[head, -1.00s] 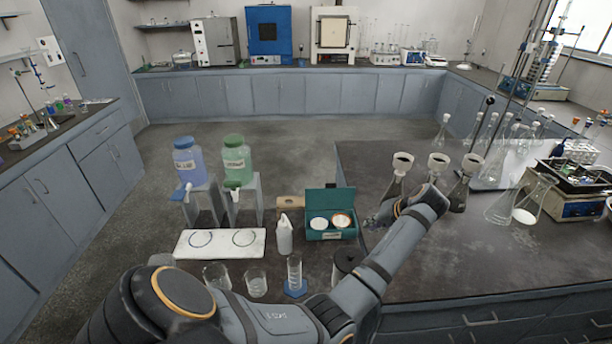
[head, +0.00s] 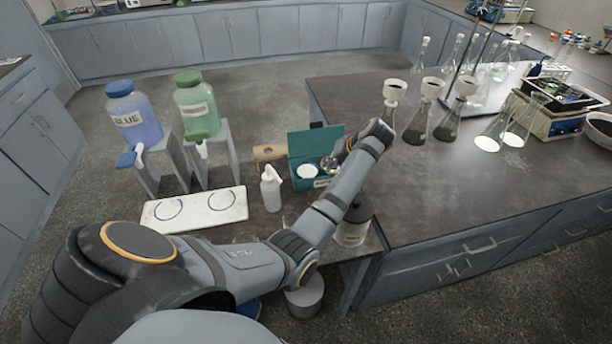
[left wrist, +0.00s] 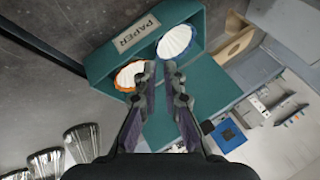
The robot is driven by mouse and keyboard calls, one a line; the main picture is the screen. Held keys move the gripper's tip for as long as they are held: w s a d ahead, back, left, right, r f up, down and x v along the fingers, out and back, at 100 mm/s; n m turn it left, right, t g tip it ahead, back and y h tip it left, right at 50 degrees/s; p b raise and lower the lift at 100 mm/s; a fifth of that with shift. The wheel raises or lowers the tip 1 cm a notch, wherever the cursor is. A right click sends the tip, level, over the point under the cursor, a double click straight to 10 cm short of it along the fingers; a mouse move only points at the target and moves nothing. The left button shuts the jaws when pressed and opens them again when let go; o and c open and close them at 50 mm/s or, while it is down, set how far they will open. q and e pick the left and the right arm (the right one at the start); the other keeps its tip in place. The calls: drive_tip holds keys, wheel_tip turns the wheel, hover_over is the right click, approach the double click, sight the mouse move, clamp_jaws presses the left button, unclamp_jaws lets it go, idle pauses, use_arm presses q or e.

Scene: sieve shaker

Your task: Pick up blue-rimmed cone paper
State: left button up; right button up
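The blue-rimmed cone paper (left wrist: 175,42) is a white fluted cone in the teal PAPER box (left wrist: 103,62), above the fingertips in the left wrist view. In the head view a white cone paper (head: 307,171) shows in the left part of the box (head: 303,143); its rim colour is hard to tell there. The orange-rimmed cone paper (left wrist: 128,76) lies beside it, partly behind a finger. My left gripper (left wrist: 158,70) is open and empty over the box, with its fingertips near the orange-rimmed paper. It covers the box's right part in the head view (head: 333,163). My right gripper is not seen.
A white squeeze bottle (head: 270,189) stands left of the box, and a dark-lidded jar (head: 353,226) stands to its front right. Flasks with funnels (head: 420,120) stand on the right bench. Blue (head: 132,116) and green (head: 198,108) containers sit on stands at left.

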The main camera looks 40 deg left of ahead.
use_arm(q)
drive_tip(key=x, duration=0.8)
drive_tip(key=shift+a+f, duration=0.15)
drive_tip(key=shift+f, duration=0.1)
clamp_jaws()
wheel_tip(320, 180, up, 10)
drive_tip(key=shift+r, duration=0.1)
